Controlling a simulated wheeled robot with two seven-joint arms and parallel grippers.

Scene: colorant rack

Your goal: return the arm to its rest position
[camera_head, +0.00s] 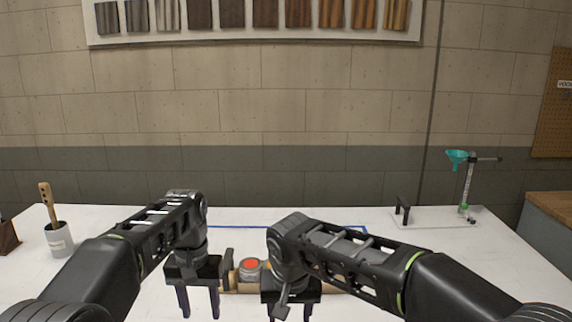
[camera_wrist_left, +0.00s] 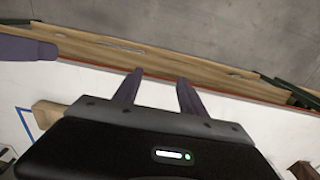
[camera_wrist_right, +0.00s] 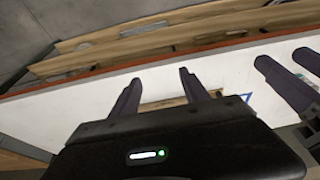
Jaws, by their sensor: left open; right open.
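My left gripper (camera_head: 198,300) hangs fingers-down over the near part of the white table, left of a jar with a red lid (camera_head: 251,265). Its two fingers also show in the left wrist view (camera_wrist_left: 160,90), spread apart with nothing between them. My right gripper (camera_head: 291,306) hangs just right of the jar, open and empty. Its fingers are apart in the right wrist view (camera_wrist_right: 160,90). Both arms are bent in over the table. The jar sits at a wooden rack (camera_head: 234,284), mostly hidden behind my grippers.
A stand with a teal funnel (camera_head: 457,157) and a black handle (camera_head: 402,210) are at the back right. A blue outline (camera_head: 240,227) marks the table behind my arms.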

